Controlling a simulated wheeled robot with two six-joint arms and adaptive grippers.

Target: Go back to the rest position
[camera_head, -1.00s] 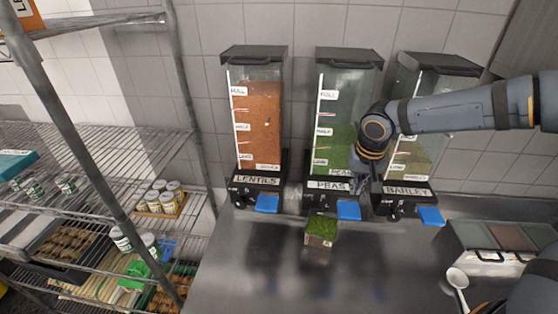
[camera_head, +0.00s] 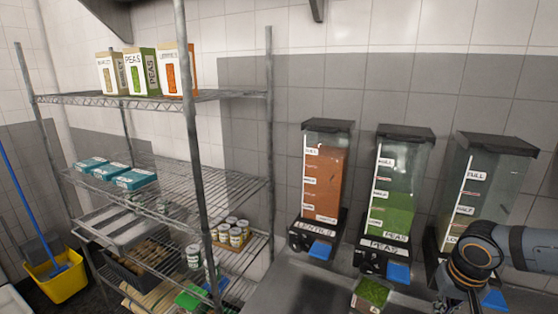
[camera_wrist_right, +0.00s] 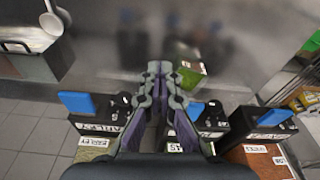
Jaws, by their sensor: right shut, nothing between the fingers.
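My right gripper (camera_head: 474,303) is at the lower right of the head view, in front of the barley dispenser (camera_head: 490,175). In the right wrist view its fingers (camera_wrist_right: 160,70) are shut together with nothing between them. Below them in that picture are the dispensers' black bases. A small open box of peas (camera_head: 372,292) stands on the counter in front of the peas dispenser (camera_head: 395,185). It also shows just right of the fingertips in the wrist view (camera_wrist_right: 192,74), apart from them as far as I can tell. My left gripper is not in view.
The lentils dispenser (camera_head: 325,180) stands left of the peas one. A wire shelf (camera_head: 150,100) on the left holds cartons, blue packs and cans. A yellow bucket (camera_head: 62,283) stands at far left. In the wrist view, a ladle (camera_wrist_right: 50,22) lies by a metal container; bare counter (camera_wrist_right: 125,40) is near.

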